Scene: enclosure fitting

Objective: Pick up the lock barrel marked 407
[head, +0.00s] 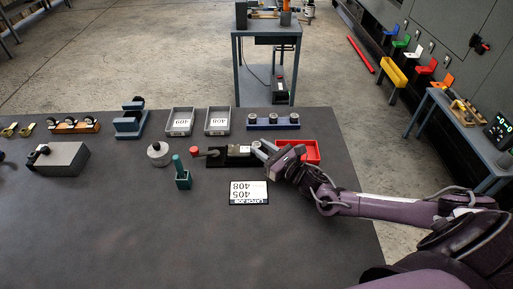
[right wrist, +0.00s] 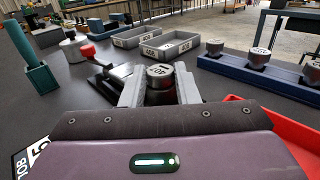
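The lock barrel (right wrist: 160,72) has a silver top with a label that looks like 407 and a dark body below. It stands between the two fingers of my right gripper (right wrist: 160,90), which press close on both sides of it. In the head view my right gripper (head: 262,149) is at the right end of a black fixture (head: 228,159), beside a red tray; the barrel is mostly hidden there. I cannot tell whether its bottom touches anything. My left gripper is not in view.
A blue rack (head: 273,125) with three barrels stands behind, near two grey trays (head: 180,121). The red tray (head: 310,151) is right beside the gripper. A red knob (right wrist: 88,51) and a green-handled tool (head: 182,177) stand left. The front of the table is clear.

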